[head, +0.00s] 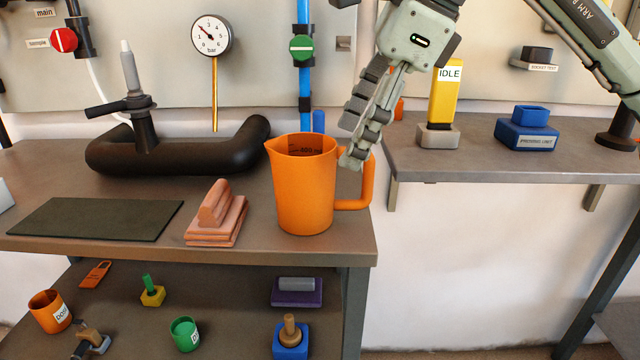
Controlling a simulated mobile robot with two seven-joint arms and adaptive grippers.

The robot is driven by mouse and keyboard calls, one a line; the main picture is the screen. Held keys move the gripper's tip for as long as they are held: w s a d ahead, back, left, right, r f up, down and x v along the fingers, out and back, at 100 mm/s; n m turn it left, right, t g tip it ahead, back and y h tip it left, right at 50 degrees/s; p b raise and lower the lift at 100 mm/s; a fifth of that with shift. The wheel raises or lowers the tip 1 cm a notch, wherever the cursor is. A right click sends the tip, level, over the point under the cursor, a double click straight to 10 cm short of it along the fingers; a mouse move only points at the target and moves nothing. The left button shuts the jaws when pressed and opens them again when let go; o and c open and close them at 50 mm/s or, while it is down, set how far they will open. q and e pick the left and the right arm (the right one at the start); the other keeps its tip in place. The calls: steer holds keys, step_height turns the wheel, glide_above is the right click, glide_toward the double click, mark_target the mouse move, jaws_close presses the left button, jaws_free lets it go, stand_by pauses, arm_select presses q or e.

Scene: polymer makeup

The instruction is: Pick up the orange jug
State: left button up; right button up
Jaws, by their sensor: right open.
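The orange jug (303,190) stands upright near the right end of the left table. Its spout points left and its handle (358,192) points right. A measuring scale shows on its inner wall. My right gripper (352,162) comes down from above right, with its fingertips at the jug's right rim, close above the handle. The fingers are seen nearly edge-on. I cannot tell whether they touch the jug. The jug stands on the table, not lifted. My left gripper is not in view.
A pinkish block (216,215) and dark mat (97,219) lie left of the jug. A black pipe (190,150) is behind. A yellow IDLE post (444,95) and blue unit (527,130) stand on the right table. Several small objects sit on the lower shelf.

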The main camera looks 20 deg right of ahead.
mark_target(344, 148)
steer(key=shift+x, duration=1.95)
jaws_close()
